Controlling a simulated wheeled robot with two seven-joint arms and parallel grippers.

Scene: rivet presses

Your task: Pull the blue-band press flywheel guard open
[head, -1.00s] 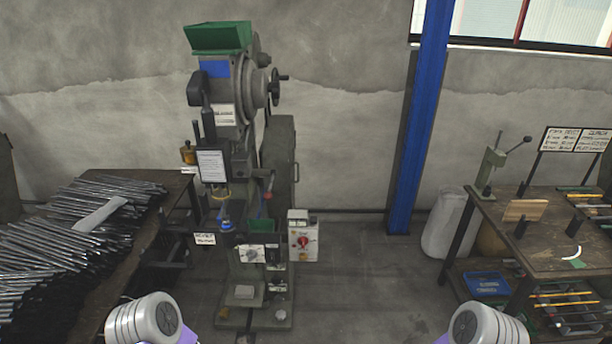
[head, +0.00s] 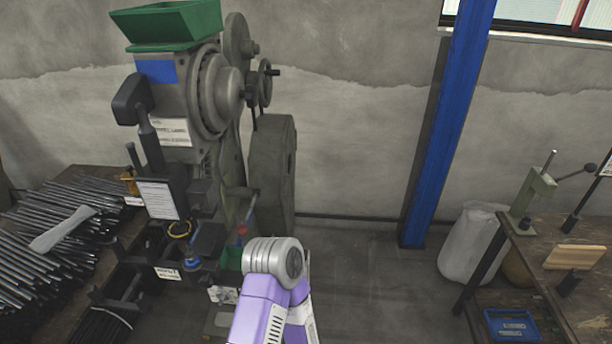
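The press with a blue band (head: 155,71) on its upper body stands left of centre in the head view. Its flywheel guard (head: 272,175) is a tall grey-green panel with a rounded top on the press's right side, close to the wall. I cannot make out its handle, and its lower part is hidden. One of my arms, purple with a grey round joint, rises at bottom centre in front of the press's lower part. Neither of my grippers is in view. I see nothing touching the guard's visible part.
A table with many metal rods (head: 70,240) stands at the left. A blue pillar (head: 450,125) stands right of the press, with a white sack (head: 474,245) beside it. A workbench (head: 560,235) is at the right. Floor between press and pillar is clear.

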